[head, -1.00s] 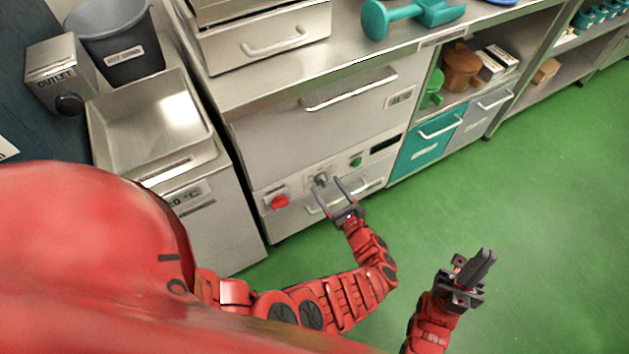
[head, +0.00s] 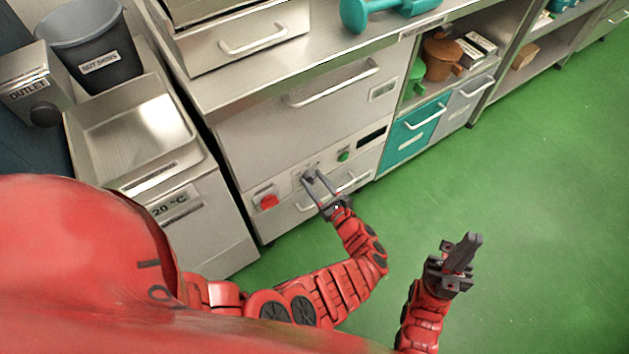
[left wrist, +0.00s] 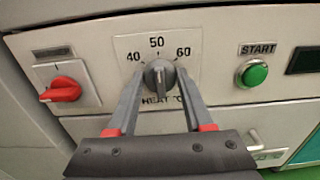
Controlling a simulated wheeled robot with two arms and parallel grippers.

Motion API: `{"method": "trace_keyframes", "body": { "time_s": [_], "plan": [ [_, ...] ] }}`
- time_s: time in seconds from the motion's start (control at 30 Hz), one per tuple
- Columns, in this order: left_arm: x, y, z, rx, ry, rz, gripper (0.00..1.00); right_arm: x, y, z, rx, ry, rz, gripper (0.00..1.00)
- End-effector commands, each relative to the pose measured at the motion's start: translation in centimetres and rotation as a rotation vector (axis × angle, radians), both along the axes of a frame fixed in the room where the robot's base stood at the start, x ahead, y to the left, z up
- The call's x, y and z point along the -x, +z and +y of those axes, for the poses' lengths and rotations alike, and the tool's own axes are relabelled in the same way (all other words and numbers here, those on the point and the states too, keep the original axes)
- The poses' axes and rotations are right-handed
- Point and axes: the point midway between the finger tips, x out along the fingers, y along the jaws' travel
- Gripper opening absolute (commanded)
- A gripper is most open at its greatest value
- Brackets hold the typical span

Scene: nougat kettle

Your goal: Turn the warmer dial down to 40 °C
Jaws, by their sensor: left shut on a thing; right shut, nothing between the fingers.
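The warmer dial (left wrist: 159,75) is a round grey knob on a light panel, printed 40, 50 and 60 above it and HEAT °C below. Its raised grip stands about upright, toward the 50; the exact setting is hard to read. In the head view the dial (head: 308,178) is small and partly covered by fingers. My left gripper (left wrist: 158,84) is shut on the dial, one finger on each side; it also shows in the head view (head: 313,183). My right gripper (head: 470,243) is shut and empty above the green floor, away from the panel.
A red rotary switch (left wrist: 62,90) sits left of the dial. A green START button (left wrist: 252,72) and a dark display (left wrist: 304,60) sit to its right. A drawer handle (head: 345,184) is close below. The green floor (head: 540,190) at right is clear.

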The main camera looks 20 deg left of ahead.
Motion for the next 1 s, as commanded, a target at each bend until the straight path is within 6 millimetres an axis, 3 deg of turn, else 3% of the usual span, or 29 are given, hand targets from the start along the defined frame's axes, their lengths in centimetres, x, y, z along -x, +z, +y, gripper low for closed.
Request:
{"method": "trace_keyframes", "body": {
  "time_s": [0.37, 1.0],
  "plan": [
    [0.0, -0.1, 0.0, 0.064, -0.001, -0.080, 0.00, 0.0, -0.3, 0.0, 0.000, 0.000, 0.000, 0.00],
    [0.2, -0.4, 0.1, 0.396, 0.000, -0.506, 0.00, 0.0, -3.0, 0.0, 0.000, 0.000, 0.000, 0.00]
  ]
}}
